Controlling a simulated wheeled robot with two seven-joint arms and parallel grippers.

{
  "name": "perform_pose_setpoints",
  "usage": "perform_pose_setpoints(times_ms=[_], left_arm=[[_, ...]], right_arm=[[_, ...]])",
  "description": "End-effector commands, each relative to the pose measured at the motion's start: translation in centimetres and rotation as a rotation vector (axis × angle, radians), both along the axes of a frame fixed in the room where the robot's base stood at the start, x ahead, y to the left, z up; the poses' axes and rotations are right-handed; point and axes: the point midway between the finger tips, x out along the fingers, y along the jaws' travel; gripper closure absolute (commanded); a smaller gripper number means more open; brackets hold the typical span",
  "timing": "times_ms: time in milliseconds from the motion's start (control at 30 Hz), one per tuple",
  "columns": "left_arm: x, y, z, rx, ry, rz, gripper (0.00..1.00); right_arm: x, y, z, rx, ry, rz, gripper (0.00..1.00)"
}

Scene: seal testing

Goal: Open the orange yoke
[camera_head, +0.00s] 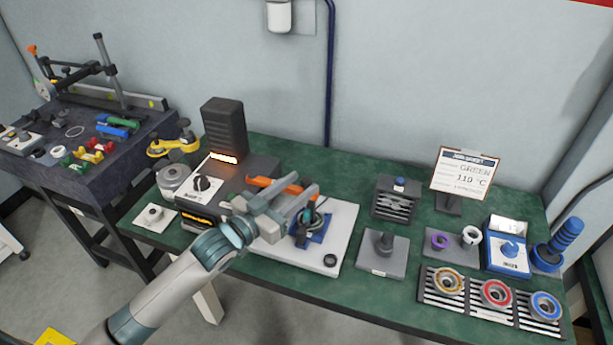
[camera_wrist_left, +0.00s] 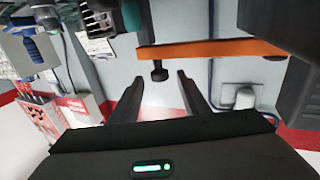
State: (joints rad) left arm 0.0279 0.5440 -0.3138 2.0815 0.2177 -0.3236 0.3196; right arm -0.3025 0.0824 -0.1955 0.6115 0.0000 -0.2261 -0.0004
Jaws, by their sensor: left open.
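The orange yoke (camera_head: 264,181) shows in the head view above the white base plate (camera_head: 341,228), partly hidden behind my left gripper (camera_head: 306,201). In the left wrist view the yoke (camera_wrist_left: 215,48) is a long orange bar lying across the picture, just beyond the fingertips. A short dark knob (camera_wrist_left: 158,73) hangs at its left part, in line with the gap between the fingers. My left gripper (camera_wrist_left: 160,82) is open, with nothing clearly held. I cannot tell whether its fingers touch the knob. My right gripper is not in view.
A dark tall block (camera_head: 224,130) stands behind the grey dial unit (camera_head: 240,177). A blue fixture (camera_head: 314,232) sits on the white plate beneath my gripper. To the right are a grey post block (camera_head: 383,255), a sign (camera_head: 464,172) and racks with colored rings (camera_head: 495,293).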

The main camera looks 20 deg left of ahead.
Motion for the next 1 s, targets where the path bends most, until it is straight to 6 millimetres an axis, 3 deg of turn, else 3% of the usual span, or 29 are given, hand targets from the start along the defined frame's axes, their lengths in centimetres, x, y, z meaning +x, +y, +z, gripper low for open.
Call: perform_pose_setpoints(times_ms=[233,633,667,833,1000], left_arm=[[2.5,-1.1,0.1,0.0,0.0,0.001,0.58],[2.9,-1.3,0.0,0.001,0.0,0.0,0.58],[2.9,-1.3,0.0,0.001,0.0,0.0,0.61],[2.9,-1.3,0.0,0.001,0.0,0.0,1.0],[3.0,-1.3,0.0,0.001,0.0,0.0,1.0]], right_arm=[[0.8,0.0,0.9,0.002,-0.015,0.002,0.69],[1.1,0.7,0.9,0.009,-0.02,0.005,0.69],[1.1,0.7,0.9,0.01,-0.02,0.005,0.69],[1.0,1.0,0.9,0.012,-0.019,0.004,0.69],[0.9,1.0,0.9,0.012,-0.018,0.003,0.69]])
